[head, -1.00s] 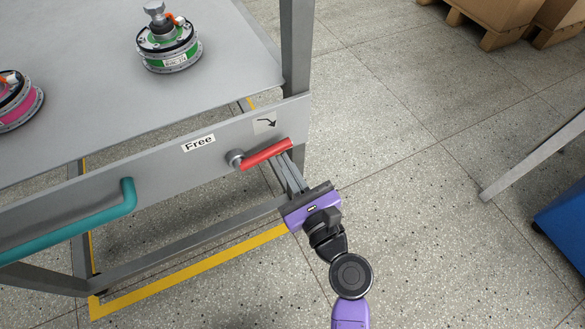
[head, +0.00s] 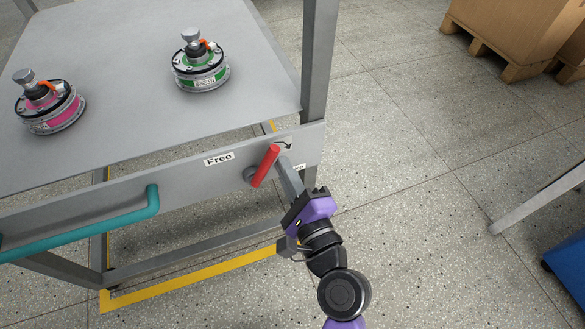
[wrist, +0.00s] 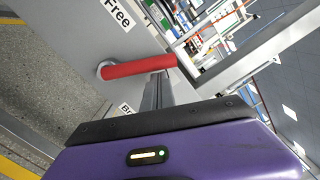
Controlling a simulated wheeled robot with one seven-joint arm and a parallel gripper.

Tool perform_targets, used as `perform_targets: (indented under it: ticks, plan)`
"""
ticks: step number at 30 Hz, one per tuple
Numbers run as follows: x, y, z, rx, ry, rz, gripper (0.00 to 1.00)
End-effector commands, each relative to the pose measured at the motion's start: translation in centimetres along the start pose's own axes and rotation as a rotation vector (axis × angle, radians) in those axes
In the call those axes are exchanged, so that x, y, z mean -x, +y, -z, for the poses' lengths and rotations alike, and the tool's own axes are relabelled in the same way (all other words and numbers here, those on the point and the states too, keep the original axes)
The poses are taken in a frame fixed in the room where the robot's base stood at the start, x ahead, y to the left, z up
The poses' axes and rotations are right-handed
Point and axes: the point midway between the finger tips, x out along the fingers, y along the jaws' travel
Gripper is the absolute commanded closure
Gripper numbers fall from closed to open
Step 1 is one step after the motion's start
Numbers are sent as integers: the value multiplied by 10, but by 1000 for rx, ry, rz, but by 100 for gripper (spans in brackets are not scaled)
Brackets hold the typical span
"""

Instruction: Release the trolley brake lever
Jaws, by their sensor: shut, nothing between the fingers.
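The brake lever (head: 266,166) is a red handle on a grey pivot on the trolley's front panel. It slants steeply, with its free end up and to the right of the pivot. It also shows in the wrist view (wrist: 140,68). My gripper (head: 286,172) is shut and empty, its fingers against or very close to the lever's right side; exact contact is hard to tell. The trolley (head: 130,150) is grey, with a "Free" label (head: 219,159) left of the lever and an arrow sign behind its upper end. A second label is partly hidden by my fingers.
A green-banded hub motor (head: 201,75) and a pink-banded one (head: 50,110) stand on the trolley top. A teal handle (head: 90,228) is at the panel's left. Cardboard boxes (head: 515,28) on pallets stand at the back right.

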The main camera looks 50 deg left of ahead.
Motion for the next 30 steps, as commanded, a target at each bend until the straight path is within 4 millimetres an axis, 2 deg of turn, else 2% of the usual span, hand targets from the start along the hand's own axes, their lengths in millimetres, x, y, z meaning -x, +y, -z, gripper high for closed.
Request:
perform_targets:
  ticks: [6,15,30]
  plan:
    - [-1,-4,-19,192,-2,-10,100]
    - [-2,-3,-36,391,-2,-20,100]
    - [-2,-1,-45,502,-2,-26,100]
